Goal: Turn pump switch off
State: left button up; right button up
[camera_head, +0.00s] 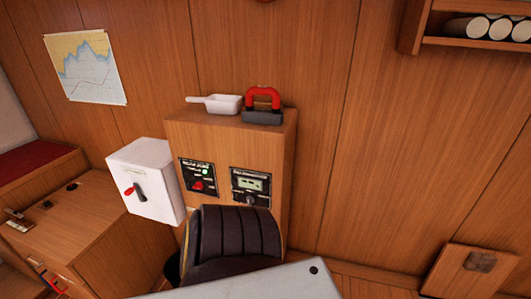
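A wooden cabinet (225,130) stands against the panelled wall. On its front, a small dark panel with a red knob (198,186) and a green lit spot (205,171) looks like the pump switch; its lettering is too small to read. To its right is a second dark panel with a pale display (250,184) and a dark knob (249,200) below. Neither of my grippers is in view.
A dark ribbed seat-like object (236,235) stands before the cabinet, covering its lower front. A white scoop (222,104) and a red-handled tool (263,100) lie on top. A wooden bench (85,230) is at left, a shelf with white rolls (466,28) at upper right.

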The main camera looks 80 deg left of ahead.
aim_at(198, 185)
jog(key=u, duration=3.1)
